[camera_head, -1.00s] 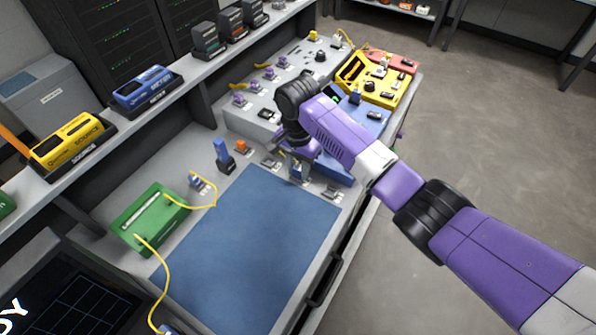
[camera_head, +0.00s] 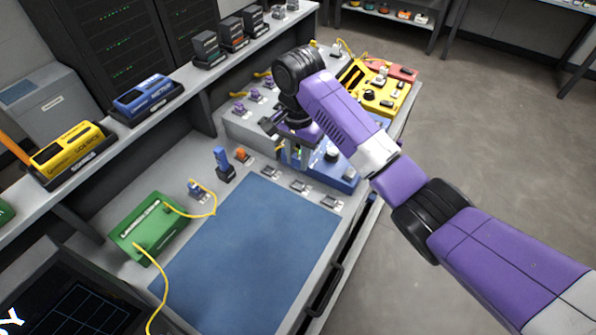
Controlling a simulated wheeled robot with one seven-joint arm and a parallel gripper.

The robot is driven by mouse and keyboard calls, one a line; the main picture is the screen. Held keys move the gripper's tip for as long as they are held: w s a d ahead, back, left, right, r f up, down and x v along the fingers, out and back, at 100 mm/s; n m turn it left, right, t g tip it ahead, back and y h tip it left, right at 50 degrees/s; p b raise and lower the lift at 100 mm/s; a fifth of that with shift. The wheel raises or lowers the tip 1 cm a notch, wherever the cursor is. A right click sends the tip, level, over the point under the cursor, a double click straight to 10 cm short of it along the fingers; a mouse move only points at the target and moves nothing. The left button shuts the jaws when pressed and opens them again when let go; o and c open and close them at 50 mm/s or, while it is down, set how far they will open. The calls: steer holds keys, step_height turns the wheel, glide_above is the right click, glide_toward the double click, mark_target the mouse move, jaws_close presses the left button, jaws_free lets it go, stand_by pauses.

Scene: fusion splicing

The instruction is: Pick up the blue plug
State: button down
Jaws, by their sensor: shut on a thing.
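The blue plug (camera_head: 297,157) shows small and partly covered below my gripper (camera_head: 296,150), above the row of small grey holders behind the blue mat. My gripper is shut on it and holds it off the worktop. The fingers are mostly hidden by the purple and black wrist, so the exact grip does not show. Another blue plug (camera_head: 197,189) with a yellow cable sits in a holder near the green box.
A blue upright tool (camera_head: 222,162) stands in a black base left of the gripper, beside an orange piece (camera_head: 241,154). A blue device (camera_head: 336,166) and a yellow device (camera_head: 375,92) stand to the right. The blue mat (camera_head: 245,250) is clear.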

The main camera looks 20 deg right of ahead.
mark_target(298, 156)
step_height(298, 156, up, 12)
steer(key=p, duration=0.5)
